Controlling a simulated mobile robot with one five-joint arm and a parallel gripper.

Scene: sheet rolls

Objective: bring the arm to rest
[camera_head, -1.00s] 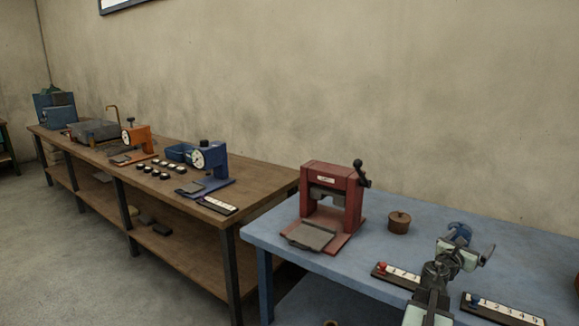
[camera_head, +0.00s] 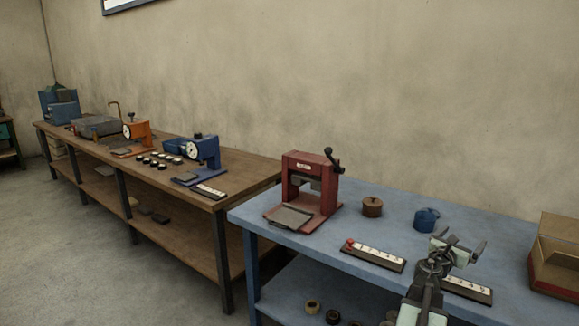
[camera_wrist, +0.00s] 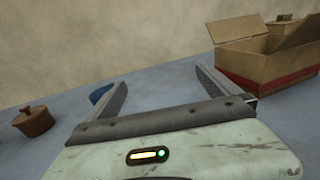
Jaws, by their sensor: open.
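My gripper (camera_head: 459,245) is at the right of the head view, raised over the blue table (camera_head: 300,238). Its two jaws stand apart with nothing between them. In the wrist view my gripper (camera_wrist: 160,85) also shows spread jaws, with blue tabletop and wall beyond. A blue lidded pot (camera_head: 427,219) stands on the table just behind the gripper. In the wrist view a blue piece of it (camera_wrist: 100,93) shows by the left jaw, the rest hidden. A brown lidded pot (camera_head: 372,207) stands left of the blue one.
A red roller press (camera_head: 312,190) stands on the table's left part. A number strip with a red peg (camera_head: 372,255) lies in front, and another strip (camera_head: 466,290) is partly behind my arm. An open cardboard box (camera_head: 556,258) stands at the right. A wooden bench (camera_head: 240,180) with devices extends left.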

